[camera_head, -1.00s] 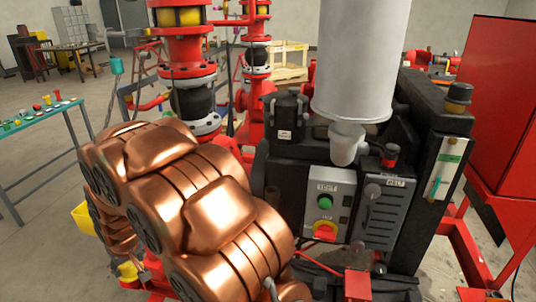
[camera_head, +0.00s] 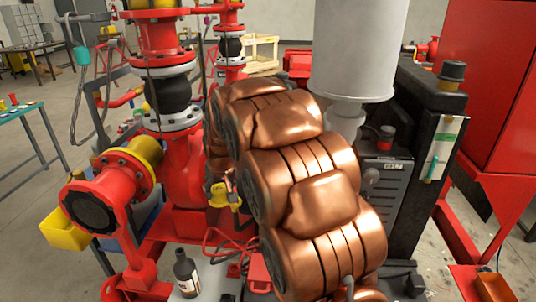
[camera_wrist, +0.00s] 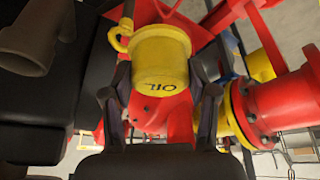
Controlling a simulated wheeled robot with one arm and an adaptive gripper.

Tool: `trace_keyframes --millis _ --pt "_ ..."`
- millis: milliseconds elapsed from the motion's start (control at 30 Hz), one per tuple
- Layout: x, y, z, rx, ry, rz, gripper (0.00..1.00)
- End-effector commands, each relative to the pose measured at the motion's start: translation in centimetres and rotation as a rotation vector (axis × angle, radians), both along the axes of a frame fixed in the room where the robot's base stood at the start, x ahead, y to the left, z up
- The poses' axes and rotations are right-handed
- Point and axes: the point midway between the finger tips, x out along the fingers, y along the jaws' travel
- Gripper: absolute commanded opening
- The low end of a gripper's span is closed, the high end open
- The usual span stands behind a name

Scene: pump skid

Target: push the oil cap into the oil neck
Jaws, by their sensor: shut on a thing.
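The yellow oil cap (camera_wrist: 160,62), marked OIL and with a ring loop at its upper left, shows in the wrist view. My gripper (camera_wrist: 162,90) is shut on it, with one dark finger on each side. In the head view a small yellow piece (camera_head: 218,195) below the far end of my copper arm looks like this cap; the fingers are hard to make out there. I cannot pick out the oil neck for certain in either view; my arm covers part of the pump area.
A dark flared pipe stub (camera_wrist: 35,38) is at the upper left of the wrist view. A red pipe with a yellow flange (camera_head: 143,158) stands left of my arm. A dark bottle (camera_head: 186,275) stands on a plate low down. A black housing (camera_head: 425,150) is at right.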

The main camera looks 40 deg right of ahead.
Motion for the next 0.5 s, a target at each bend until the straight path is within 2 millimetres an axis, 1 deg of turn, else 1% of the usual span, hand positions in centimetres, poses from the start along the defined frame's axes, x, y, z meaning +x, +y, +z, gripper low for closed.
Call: trace_keyframes --millis 33,200,267,400,500 --pt "0.4 -1.9 0.5 0.001 -0.009 -0.019 0.17" --pt "0.2 -6.4 3.7 0.007 -0.009 -0.043 0.17" --pt "0.0 -7.8 5.0 0.009 -0.011 -0.046 0.17" --pt "-1.1 -10.7 7.6 0.009 -0.013 -0.043 0.17" --pt "-2.1 -12.2 9.3 0.008 -0.013 -0.034 0.17"
